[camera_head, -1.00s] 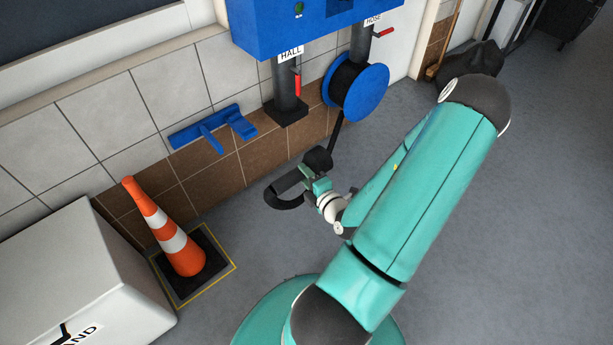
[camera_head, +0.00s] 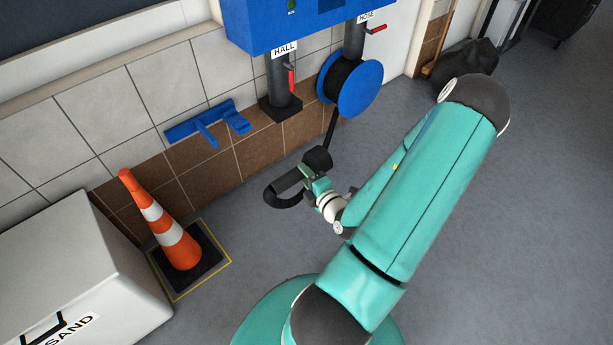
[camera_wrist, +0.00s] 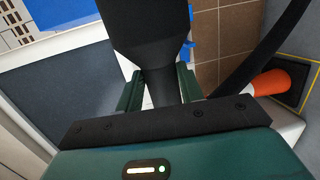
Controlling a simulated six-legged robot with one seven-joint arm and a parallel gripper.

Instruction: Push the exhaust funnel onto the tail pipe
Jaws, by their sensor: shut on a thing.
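My gripper (camera_head: 312,184) is shut on the narrow neck of the black exhaust funnel (camera_head: 317,159), held above the floor. In the wrist view the funnel (camera_wrist: 150,30) rises wide and dark from between the green fingers of my gripper (camera_wrist: 160,90). A black hose (camera_head: 282,202) curves in a loop beside my gripper, and it also shows at the right of the wrist view (camera_wrist: 262,58). No tail pipe can be made out in either view.
A hose reel (camera_head: 369,91) hangs below a blue wall unit (camera_head: 310,22) marked HALL and HOSE. A blue bracket (camera_head: 208,128) is on the tiled wall. An orange cone (camera_head: 158,222) and a white sand bin (camera_head: 85,270) stand at left. The grey floor at right (camera_head: 530,200) is clear.

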